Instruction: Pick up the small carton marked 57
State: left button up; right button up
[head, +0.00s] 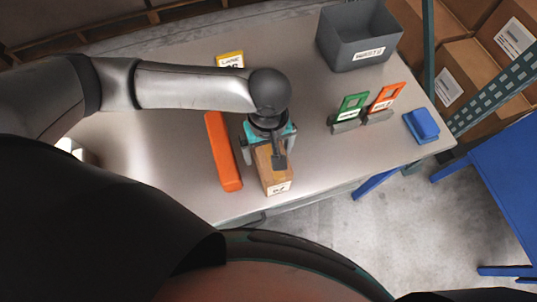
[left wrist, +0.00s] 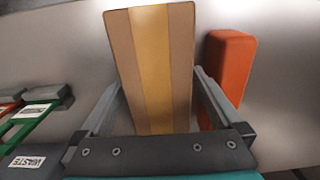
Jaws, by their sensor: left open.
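The small carton (head: 273,180) is a brown box with a yellow tape strip. It stands near the front edge of the table, with a white label on its near face; the characters are too small to read surely. In the left wrist view the carton (left wrist: 153,60) stands between the two fingers. My left gripper (head: 267,152) is over the carton from above, its fingers open on either side of it. The left wrist view also shows the open gripper (left wrist: 159,85). My right gripper is not in view.
An orange bar-shaped block (head: 222,150) lies close left of the carton. A grey bin (head: 345,50) labelled WASTE, green (head: 350,108) and orange (head: 388,97) sign frames and a blue block (head: 421,125) stand to the right. A yellow sign (head: 229,59) is behind my arm.

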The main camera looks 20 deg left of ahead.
pick_arm(q)
jog(key=shift+f, duration=0.7)
jog(key=shift+c, duration=0.4)
grip_shut()
jog(key=shift+d+r, duration=0.1)
